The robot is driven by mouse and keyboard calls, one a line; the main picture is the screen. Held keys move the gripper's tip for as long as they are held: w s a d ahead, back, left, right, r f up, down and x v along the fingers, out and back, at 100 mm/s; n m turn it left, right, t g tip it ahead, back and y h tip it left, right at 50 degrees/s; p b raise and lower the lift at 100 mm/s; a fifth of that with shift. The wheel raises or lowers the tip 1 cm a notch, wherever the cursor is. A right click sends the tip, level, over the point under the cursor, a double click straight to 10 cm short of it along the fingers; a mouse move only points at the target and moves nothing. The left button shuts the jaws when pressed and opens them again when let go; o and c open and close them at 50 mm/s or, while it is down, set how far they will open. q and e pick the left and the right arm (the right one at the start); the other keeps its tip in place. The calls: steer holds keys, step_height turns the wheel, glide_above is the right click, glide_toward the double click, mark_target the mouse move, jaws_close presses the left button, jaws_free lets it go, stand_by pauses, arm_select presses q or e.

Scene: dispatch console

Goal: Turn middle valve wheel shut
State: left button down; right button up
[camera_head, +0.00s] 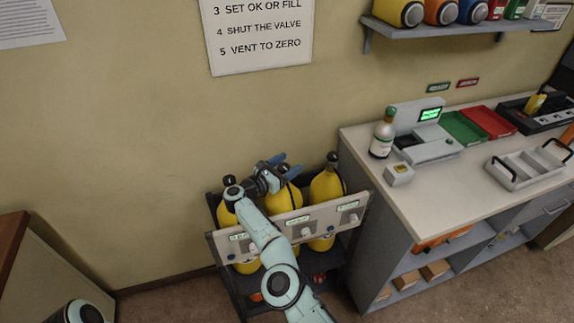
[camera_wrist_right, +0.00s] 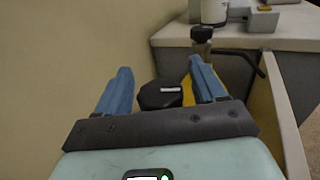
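Three yellow cylinders stand in a dark rack (camera_head: 360,222). The middle cylinder (camera_head: 284,200) is partly covered by my right arm. My right gripper (camera_head: 285,164) is over the top of that cylinder, its blue fingers spread. In the right wrist view the open fingers (camera_wrist_right: 161,75) stand on either side of a black valve wheel (camera_wrist_right: 158,97) with a white mark on top. Gaps show between wheel and fingers. The middle wheel is hidden in the head view. The left gripper is out of view.
The right cylinder (camera_head: 327,187) and left cylinder (camera_head: 226,214) stand close on either side. A pale labelled panel (camera_head: 325,218) crosses the rack's front. The wall is behind; a counter (camera_head: 413,192) stands close on the right.

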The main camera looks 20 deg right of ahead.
steer(key=shift+s+a+f+b, duration=0.2)
steer(key=shift+a+b, duration=0.2)
steer(key=shift+a, duration=0.05)
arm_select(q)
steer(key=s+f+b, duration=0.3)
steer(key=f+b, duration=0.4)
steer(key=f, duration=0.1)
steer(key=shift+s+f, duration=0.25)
arm_select(e)
steer(key=v, duration=1.2)
steer(key=shift+a, duration=0.2)
steer(key=shift+s+r, duration=0.1)
steer(key=shift+r, duration=0.05)
